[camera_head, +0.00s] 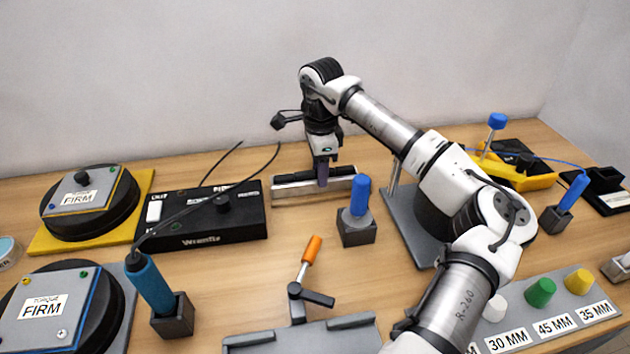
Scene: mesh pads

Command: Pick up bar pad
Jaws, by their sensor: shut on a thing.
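A long, low grey and black bar-shaped piece, which I take as the bar pad (295,182), lies at the back middle of the table, just right of the black box. My gripper (323,176) points straight down at its middle, shut on it. The narrow fingers look dark and purplish and hide the gripped part. I cannot tell whether the bar rests on the table or is slightly raised.
A blue-handled tool (361,194) stands in a dark block close to the gripper's right. The black box (215,228) with cables is on the left. An orange-handled clamp (312,249) stands in front. Bare wood lies between the box and the clamp.

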